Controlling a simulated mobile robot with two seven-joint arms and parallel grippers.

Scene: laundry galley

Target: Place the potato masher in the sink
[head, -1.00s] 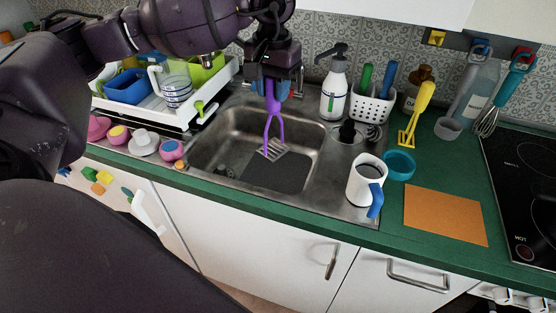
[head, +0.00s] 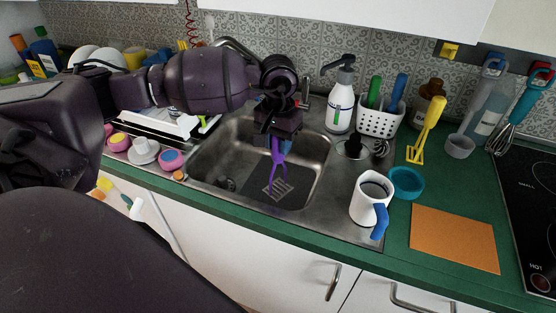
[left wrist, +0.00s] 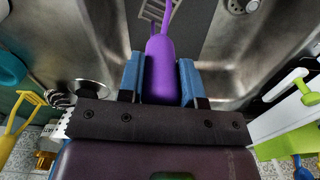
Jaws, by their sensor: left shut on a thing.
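The purple potato masher (head: 282,174) hangs upright with its slotted head down inside the steel sink (head: 228,150). My left gripper (head: 278,143) is shut on the top of its handle, above the basin. In the left wrist view the purple handle (left wrist: 160,72) sits between the two blue fingers, and part of the grid head shows beyond it against the dark sink floor. The head appears low over the dark floor patch; I cannot tell whether it touches. My right gripper is not in view.
A white mug (head: 369,203) with a blue handle stands on the sink's right ledge. A teal bowl (head: 406,184), a yellow masher (head: 427,130) and an orange mat (head: 455,238) lie farther right. A soap bottle (head: 340,97) and utensil holder (head: 379,120) stand behind; a dish rack (head: 150,128) is left.

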